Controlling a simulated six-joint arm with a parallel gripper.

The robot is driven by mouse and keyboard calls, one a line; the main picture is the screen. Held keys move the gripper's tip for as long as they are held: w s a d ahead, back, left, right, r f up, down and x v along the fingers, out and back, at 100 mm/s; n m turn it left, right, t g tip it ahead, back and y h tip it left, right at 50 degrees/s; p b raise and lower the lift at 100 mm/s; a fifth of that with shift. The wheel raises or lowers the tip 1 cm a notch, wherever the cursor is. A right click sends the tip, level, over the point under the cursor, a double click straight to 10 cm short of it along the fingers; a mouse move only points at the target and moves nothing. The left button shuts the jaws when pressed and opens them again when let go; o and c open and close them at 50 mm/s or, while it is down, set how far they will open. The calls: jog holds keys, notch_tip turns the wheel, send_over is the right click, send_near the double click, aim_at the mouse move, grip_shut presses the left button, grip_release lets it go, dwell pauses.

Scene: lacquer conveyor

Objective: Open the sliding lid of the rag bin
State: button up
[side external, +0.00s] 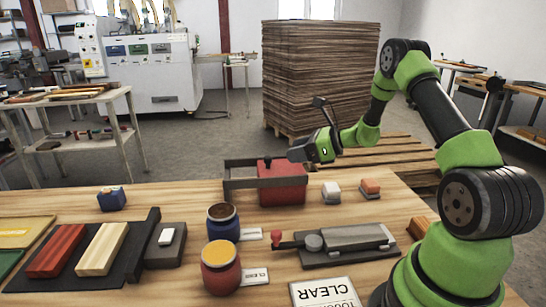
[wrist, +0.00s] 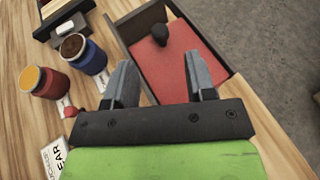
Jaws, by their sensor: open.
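The rag bin is a red box (side external: 283,186) at the table's far edge, with a grey rail frame (side external: 240,183) reaching out to its left. In the wrist view its flat red lid (wrist: 185,68) lies between grey rails, with a dark strip past the lid's far edge. A dark round knob (wrist: 159,35) stands on the lid near that edge; it also shows in the side view (side external: 267,161). My gripper (side external: 297,153) is above the bin, right of the knob. In the wrist view its fingers (wrist: 158,62) are apart, with nothing held between them and the knob beyond their tips.
A blue jar (side external: 222,225) and a red jar (side external: 221,270) stand left of centre. A grey clamp-like tool (side external: 350,240) lies in front of the bin.

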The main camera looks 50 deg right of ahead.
aim_at(270, 157)
jog(key=x, duration=0.7)
jog(key=shift+w+a, duration=0.1)
jog(key=shift+w, duration=0.05)
